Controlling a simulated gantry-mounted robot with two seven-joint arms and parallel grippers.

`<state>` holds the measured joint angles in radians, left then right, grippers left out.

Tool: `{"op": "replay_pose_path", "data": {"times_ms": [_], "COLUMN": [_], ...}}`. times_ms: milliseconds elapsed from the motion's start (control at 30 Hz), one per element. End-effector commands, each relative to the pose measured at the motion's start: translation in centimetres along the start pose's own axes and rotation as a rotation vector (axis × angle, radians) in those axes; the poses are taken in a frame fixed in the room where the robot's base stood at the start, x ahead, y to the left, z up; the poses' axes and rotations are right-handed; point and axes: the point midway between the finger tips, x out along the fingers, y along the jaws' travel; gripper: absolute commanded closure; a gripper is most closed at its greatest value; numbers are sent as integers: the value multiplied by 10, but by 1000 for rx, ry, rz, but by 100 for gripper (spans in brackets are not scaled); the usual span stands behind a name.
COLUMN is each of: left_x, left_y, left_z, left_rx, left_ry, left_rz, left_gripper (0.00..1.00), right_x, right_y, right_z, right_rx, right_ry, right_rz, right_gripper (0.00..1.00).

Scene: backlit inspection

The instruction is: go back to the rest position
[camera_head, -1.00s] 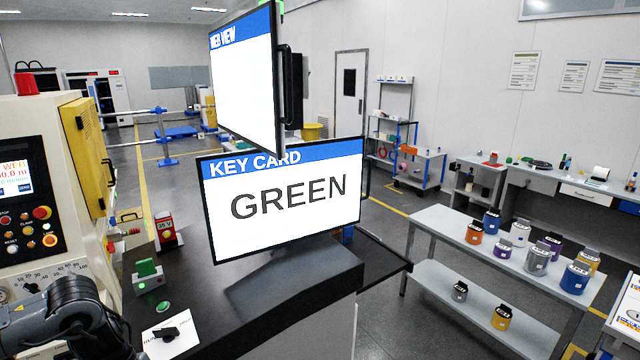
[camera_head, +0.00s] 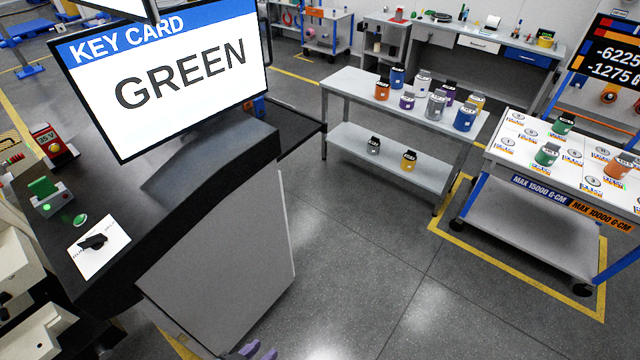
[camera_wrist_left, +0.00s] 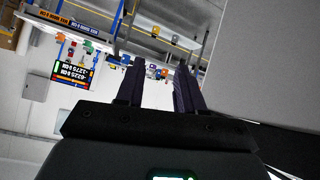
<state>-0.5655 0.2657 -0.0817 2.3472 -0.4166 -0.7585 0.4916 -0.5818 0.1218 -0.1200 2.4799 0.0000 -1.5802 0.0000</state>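My left gripper (camera_head: 257,352) shows only as two fingertips at the bottom edge of the head view, in front of the grey desk side and over the floor. In the left wrist view my left gripper (camera_wrist_left: 158,72) has its two dark fingers apart, with nothing between them. The rest of the left arm is largely out of the head view. My right gripper is in neither view.
A shelf table (camera_head: 350,90) and a cart (camera_head: 520,200) hold labelled containers. Open floor (camera_head: 370,270) lies between.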

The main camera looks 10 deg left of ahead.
Motion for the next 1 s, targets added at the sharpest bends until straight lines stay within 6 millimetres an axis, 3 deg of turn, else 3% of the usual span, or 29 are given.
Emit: {"op": "replay_pose_path", "data": {"times_ms": [233, 467, 1000], "left_x": [-32, -69, -166], "left_y": [-22, -36, -12], "left_z": [16, 65, -59], "left_rx": [-123, -70, -31], "left_ry": [-247, -582, -594], "left_rz": [-222, -267, -256], "left_gripper": [63, 63, 63], "right_x": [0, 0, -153], "right_y": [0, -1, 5], "right_z": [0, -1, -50], "right_rx": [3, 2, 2], "right_ry": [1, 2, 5], "right_rz": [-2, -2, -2], "right_gripper": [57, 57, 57]}}
